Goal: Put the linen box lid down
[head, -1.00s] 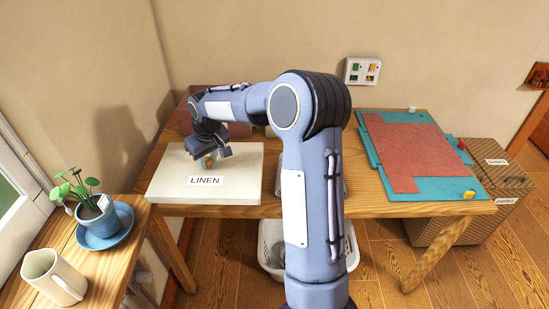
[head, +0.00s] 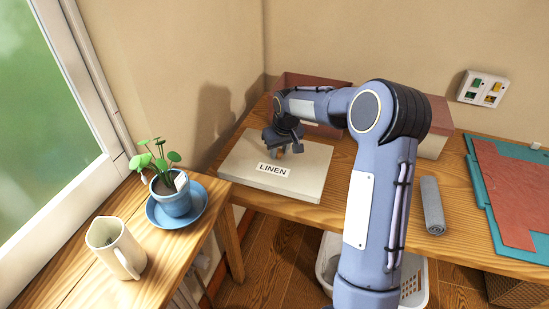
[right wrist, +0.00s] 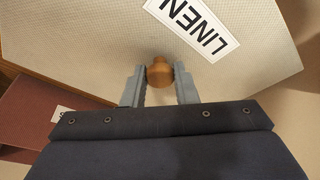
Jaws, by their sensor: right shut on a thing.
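The linen box lid (head: 245,165) is a flat cream slab with a LINEN label, over the left end of the wooden table. Its front edge is close to the table's front edge; I cannot tell whether it touches the tabletop. My right gripper (head: 279,152) is above the lid, pointing down. In the right wrist view the gripper (right wrist: 160,80) has its fingers on either side of the lid's round wooden knob (right wrist: 159,72) and is shut on it. The knob is partly hidden in the head view. My left gripper is not in view.
A reddish box (head: 335,83) stands behind the lid, partly hidden by my arm. A grey rolled cloth (head: 431,205) lies on the table (head: 465,210), right of my arm. A potted plant (head: 173,197) and a cream jug (head: 115,247) stand on the left surface.

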